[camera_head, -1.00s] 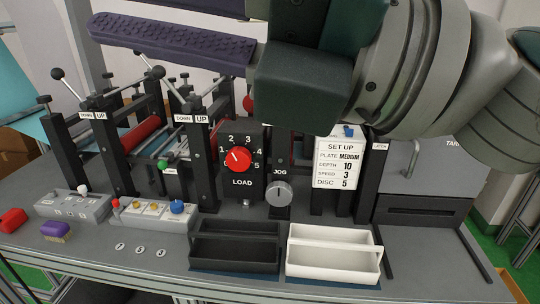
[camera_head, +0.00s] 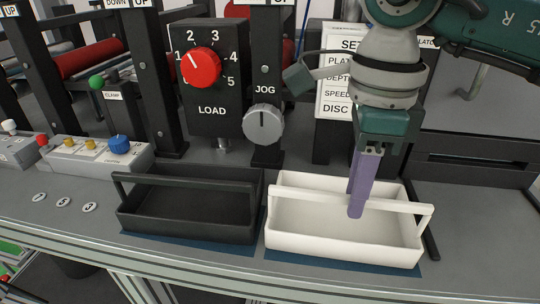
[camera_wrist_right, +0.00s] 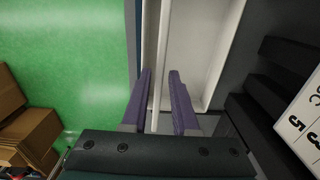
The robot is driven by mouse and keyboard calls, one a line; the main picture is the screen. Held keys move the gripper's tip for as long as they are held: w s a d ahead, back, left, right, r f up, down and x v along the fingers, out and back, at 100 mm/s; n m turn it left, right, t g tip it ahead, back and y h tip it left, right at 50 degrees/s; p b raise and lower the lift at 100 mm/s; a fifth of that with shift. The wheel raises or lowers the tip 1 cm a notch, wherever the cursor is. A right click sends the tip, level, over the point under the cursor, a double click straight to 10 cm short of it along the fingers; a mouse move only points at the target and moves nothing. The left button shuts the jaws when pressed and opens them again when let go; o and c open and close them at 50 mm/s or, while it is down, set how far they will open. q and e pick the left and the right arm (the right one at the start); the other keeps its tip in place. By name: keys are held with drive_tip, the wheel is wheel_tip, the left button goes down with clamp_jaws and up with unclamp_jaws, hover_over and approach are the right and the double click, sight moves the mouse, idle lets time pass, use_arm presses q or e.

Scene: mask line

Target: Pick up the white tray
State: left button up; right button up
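The white tray (camera_head: 305,240), an open box with a long bar handle (camera_head: 300,190) above it, stands at the front of the bench. My right gripper (camera_head: 357,205) points down at the handle, right of its middle. Its purple fingertip reaches a little below the bar on the near side. In the right wrist view, the two purple fingers (camera_wrist_right: 161,95) are apart, with the pale handle bar running between them. I cannot tell whether they touch it. The tray (camera_wrist_right: 195,45) lies beyond them. My left gripper is not in view.
A black tray (camera_head: 185,228) of like shape stands close on the left. Behind are the red load dial (camera_head: 201,66), the jog knob (camera_head: 263,124) and the set-up card (camera_head: 335,80). Bare bench lies to the right, and the front edge is near.

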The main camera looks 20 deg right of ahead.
sight(345, 219)
drive_tip(key=f, duration=0.5)
drive_tip(key=shift+w+a+f, duration=0.1)
drive_tip(key=shift+a+f, duration=0.15)
clamp_jaws()
idle(1.2)
